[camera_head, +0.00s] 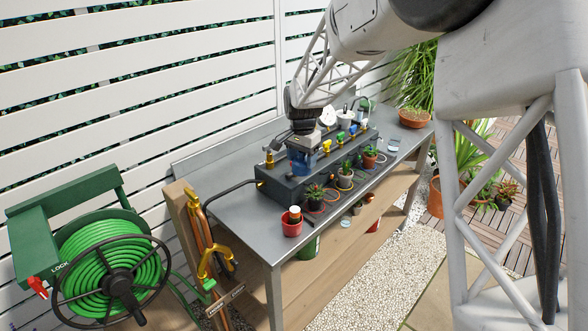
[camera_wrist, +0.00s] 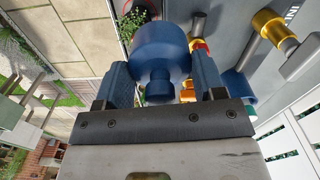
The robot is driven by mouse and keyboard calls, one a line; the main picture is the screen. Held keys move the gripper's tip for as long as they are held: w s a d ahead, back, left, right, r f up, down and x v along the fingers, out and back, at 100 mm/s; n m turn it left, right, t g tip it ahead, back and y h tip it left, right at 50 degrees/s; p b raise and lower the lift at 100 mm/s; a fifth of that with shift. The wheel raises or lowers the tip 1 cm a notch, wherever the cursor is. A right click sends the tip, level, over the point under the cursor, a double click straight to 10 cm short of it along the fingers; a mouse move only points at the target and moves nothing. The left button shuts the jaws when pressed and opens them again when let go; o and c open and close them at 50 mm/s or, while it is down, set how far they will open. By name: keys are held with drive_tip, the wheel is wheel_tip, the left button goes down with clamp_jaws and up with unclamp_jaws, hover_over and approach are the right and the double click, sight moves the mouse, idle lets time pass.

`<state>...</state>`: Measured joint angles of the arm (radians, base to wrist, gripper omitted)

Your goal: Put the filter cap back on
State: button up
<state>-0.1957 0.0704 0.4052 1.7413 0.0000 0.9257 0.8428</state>
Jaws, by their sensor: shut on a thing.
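The filter cap (camera_wrist: 160,48) is a round blue piece with a narrower stub, seen in the wrist view. My gripper (camera_wrist: 161,75) is shut on it, with a blue finger on each side. In the camera_head view my gripper (camera_head: 302,160) is over the near left part of a long dark manifold box (camera_head: 273,188) on the bench. The cap is hard to tell from the blue fingers there. Where the cap belongs is hidden or too small to tell.
The grey metal bench (camera_head: 232,215) carries brass and coloured fittings on the box. Several small potted plants line its front, and a red pot (camera_head: 291,227) stands at the near edge. A brass fitting (camera_wrist: 268,24) and grey stub are close right of the cap. A green hose reel (camera_head: 105,262) stands left.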

drive_tip(key=shift+w+d+r, duration=0.3)
drive_tip(key=shift+w+d, duration=0.05)
drive_tip(key=shift+w, duration=0.3)
drive_tip(key=shift+w+d+r, duration=0.25)
drive_tip(key=shift+w+d, duration=0.1)
drive_tip(key=shift+w, duration=0.25)
drive_tip(key=w+a+r+m, duration=0.1)
drive_tip(key=w+r+m, duration=0.1)
drive_tip(key=w, duration=0.3)
drive_tip(key=w+a+r+m, duration=0.1)
drive_tip(key=w+r+m, duration=0.1)
drive_tip(key=w+m, duration=0.3)
drive_tip(key=w+a+r+m, duration=0.1)
drive_tip(key=w+r+m, duration=0.2)
drive_tip(key=w, duration=0.3)
drive_tip(key=shift+m, duration=0.3)
drive_tip(key=shift+f, duration=0.2)
drive_tip(key=shift+f, duration=2.95)
drive_tip(key=shift+f, duration=0.2)
